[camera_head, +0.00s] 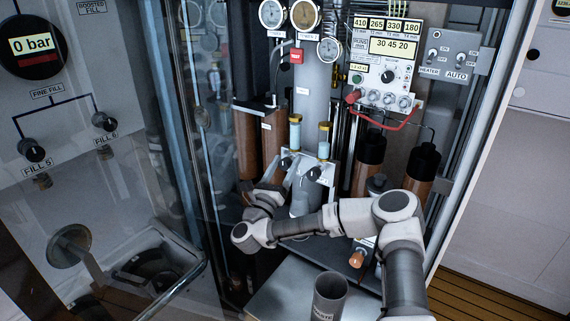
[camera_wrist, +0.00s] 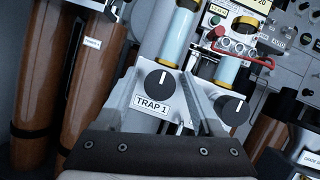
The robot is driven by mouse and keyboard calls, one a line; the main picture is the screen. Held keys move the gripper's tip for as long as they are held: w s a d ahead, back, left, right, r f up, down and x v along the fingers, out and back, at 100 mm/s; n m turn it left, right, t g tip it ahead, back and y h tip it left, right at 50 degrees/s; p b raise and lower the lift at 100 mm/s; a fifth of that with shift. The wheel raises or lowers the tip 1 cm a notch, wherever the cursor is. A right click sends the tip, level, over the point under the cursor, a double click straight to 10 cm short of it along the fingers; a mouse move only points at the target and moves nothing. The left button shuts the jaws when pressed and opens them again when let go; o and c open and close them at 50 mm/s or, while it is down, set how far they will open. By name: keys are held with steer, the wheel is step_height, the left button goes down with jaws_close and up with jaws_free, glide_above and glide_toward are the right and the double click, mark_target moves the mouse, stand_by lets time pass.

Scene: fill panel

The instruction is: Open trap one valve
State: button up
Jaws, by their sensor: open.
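The trap one valve is a round black knob (camera_wrist: 160,83) with a white mark that points roughly up. A white label reading TRAP 1 (camera_wrist: 152,106) is just below it. In the head view the knob (camera_head: 286,163) is small, on the left of the grey plate under the glass tubes. My gripper (camera_wrist: 166,74) is open, and its two fingers reach up on either side of the knob in the wrist view. I cannot tell whether they touch it. In the head view my gripper (camera_head: 283,181) is at the plate, partly hidden by my wrist.
A second, similar black knob (camera_wrist: 234,108) is close on the right. Two blue glass tubes (camera_wrist: 178,38) rise above the knobs. Brown cylinders (camera_wrist: 92,77) stand at the left. A control box (camera_head: 384,65) with a red hose (camera_head: 392,122) is above right.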

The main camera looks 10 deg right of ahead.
steer(key=shift+c, duration=0.3)
jaws_close()
steer(key=shift+r+n, duration=0.1)
steer(key=shift+n, duration=0.2)
